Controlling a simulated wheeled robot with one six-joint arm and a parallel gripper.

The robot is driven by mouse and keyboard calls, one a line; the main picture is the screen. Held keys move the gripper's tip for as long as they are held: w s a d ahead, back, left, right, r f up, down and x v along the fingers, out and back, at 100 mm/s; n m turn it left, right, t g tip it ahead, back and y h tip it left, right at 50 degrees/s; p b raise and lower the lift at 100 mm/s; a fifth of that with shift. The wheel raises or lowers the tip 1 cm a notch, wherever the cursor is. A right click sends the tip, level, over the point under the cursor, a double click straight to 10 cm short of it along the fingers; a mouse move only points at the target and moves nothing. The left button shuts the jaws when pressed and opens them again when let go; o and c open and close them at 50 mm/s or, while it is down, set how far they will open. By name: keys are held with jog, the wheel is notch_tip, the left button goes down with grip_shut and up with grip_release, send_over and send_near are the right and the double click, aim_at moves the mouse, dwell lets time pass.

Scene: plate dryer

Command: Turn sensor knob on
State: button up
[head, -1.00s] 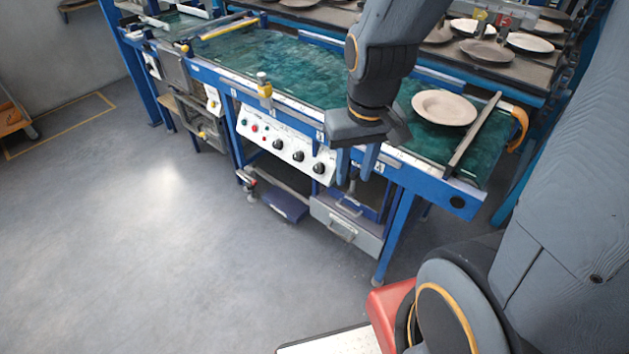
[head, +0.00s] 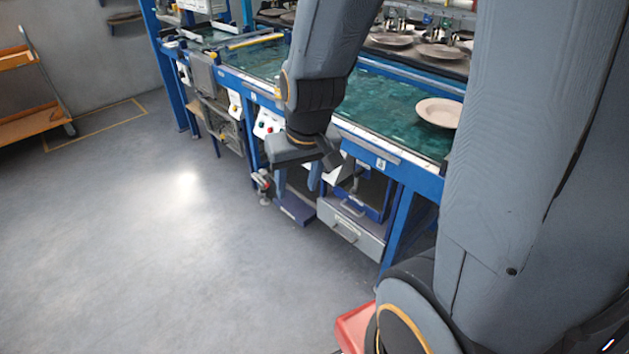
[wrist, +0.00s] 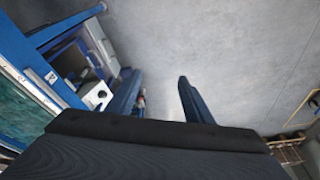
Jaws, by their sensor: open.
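The white control panel (head: 266,124) is on the front of the blue machine frame, mostly hidden behind my arm in the head view. A red and a green button show at its left end; its black knobs are hidden there. In the wrist view, part of the white panel (wrist: 93,91) with a dark knob (wrist: 102,94) shows left of my gripper (wrist: 159,79). I cannot tell whether this is the sensor knob.
The green belt (head: 395,108) carries a pale plate (head: 438,112). Below are a grey drawer (head: 352,232) and blue frame legs. An orange cart (head: 35,120) stands far left. The grey floor (head: 150,260) in front is clear.

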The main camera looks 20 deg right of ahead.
jog(key=w+d+f+m+t+h+b, duration=0.1)
jog(key=w+d+f+t+h+b, duration=0.2)
jog(key=w+f+b, duration=0.8)
jog(key=w+d+f+m+t+b, duration=0.15)
jog(key=w+f+t+b, duration=0.25)
jog(key=w+f+b, duration=0.65)
jog(key=w+d+f+m+t+h+b, duration=0.25)
jog(key=w+d+f+h+b, duration=0.9)
jog(key=b, duration=1.25)
jog(key=w+d+f+b, duration=0.1)
jog(key=w+d+b, duration=0.2)
jog(key=w+d, duration=0.2)
jog(key=d+g, duration=0.1)
jog(key=d, duration=0.2)
jog(key=shift+d+f+m+y, duration=0.15)
jog(key=shift+d+m+y, duration=0.05)
jog(key=shift+m+y, duration=0.15)
jog(key=shift+w, duration=0.1)
jog(key=c, duration=1)
